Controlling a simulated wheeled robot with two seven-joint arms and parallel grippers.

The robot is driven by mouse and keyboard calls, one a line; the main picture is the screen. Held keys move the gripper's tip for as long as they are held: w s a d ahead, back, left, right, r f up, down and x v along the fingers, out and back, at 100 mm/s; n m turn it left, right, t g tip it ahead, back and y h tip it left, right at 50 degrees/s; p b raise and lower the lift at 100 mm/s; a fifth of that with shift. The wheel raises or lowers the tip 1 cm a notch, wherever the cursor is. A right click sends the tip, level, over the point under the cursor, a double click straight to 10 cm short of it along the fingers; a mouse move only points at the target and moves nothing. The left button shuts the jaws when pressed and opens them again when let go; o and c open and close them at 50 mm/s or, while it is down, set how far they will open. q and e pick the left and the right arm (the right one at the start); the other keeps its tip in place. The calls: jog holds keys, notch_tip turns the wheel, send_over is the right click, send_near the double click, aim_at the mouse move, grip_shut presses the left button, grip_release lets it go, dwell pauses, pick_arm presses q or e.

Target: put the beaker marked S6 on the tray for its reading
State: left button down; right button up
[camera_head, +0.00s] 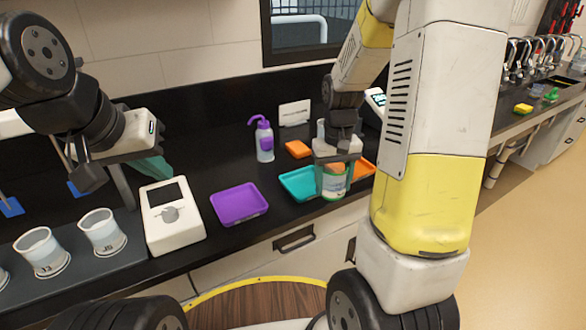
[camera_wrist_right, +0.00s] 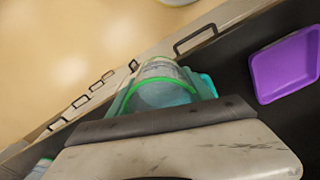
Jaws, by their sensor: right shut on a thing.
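My right gripper (camera_head: 336,155) is shut on a clear beaker (camera_head: 333,183) with a green band at its base. I cannot read a mark on it. It is upright, in front of the gap between the teal tray (camera_head: 290,186) and the orange tray (camera_head: 366,166), partly covering both. I cannot tell whether it touches either. In the right wrist view the beaker (camera_wrist_right: 160,90) shows beyond the gripper's edge. A purple tray (camera_head: 240,204) lies empty to the left. My left gripper (camera_head: 95,170) is above the left counter; its jaw gap is unclear.

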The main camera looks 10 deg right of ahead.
send_over(306, 185)
jog(key=shift+s+d+f, duration=0.1)
jog(key=shift+s+f, duration=0.1)
jog(key=shift+f, duration=0.3)
jog(key=shift+w+f, duration=0.15)
jog(key=shift+f, duration=1.65)
jog(key=shift+f, duration=0.15)
jog(key=o, duration=1.5)
